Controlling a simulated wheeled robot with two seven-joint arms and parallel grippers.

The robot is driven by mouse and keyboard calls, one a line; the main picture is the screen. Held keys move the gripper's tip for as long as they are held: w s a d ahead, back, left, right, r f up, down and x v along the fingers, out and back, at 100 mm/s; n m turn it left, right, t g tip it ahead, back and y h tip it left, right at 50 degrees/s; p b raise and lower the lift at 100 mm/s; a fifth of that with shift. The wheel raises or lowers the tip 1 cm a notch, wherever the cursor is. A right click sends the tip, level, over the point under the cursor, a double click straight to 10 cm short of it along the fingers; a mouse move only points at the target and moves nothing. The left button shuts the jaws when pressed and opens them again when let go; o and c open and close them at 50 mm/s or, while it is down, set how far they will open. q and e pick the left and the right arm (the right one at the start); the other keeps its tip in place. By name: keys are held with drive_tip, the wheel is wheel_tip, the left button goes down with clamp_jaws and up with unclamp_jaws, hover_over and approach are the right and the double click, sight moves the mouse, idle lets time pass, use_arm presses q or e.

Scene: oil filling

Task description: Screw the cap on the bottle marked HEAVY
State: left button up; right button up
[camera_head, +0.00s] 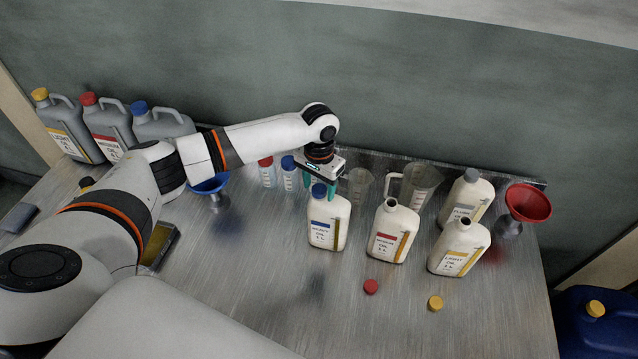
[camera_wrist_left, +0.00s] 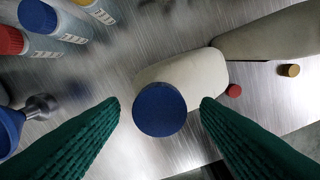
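The white bottle marked HEAVY (camera_head: 327,227) stands upright on the metal table, with a blue label band. A blue cap (camera_head: 319,190) sits at the top of its neck; whether it is tight I cannot tell. My left gripper (camera_head: 320,187) is above the bottle with its green fingers pointing down around the cap. In the left wrist view the blue cap (camera_wrist_left: 159,109) lies between the two green fingertips (camera_wrist_left: 161,106), with a gap on each side, so the gripper is open. The bottle's white body (camera_wrist_left: 185,75) shows behind the cap. My right gripper is not in view.
Open MEDIUM (camera_head: 394,232) and LIGHT (camera_head: 459,247) bottles stand to the right, with a grey-capped bottle (camera_head: 467,198) behind. A red cap (camera_head: 371,286) and a yellow cap (camera_head: 435,303) lie in front. Clear measuring jugs (camera_head: 420,184) and a red funnel (camera_head: 528,203) stand nearby.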

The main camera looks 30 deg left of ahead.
use_arm(q)
drive_tip(key=shift+r, duration=0.15)
drive_tip(key=shift+w+r, duration=0.1)
drive_tip(key=shift+r, duration=0.25)
wheel_tip(320, 180, up, 11)
drive_tip(key=b, duration=0.3)
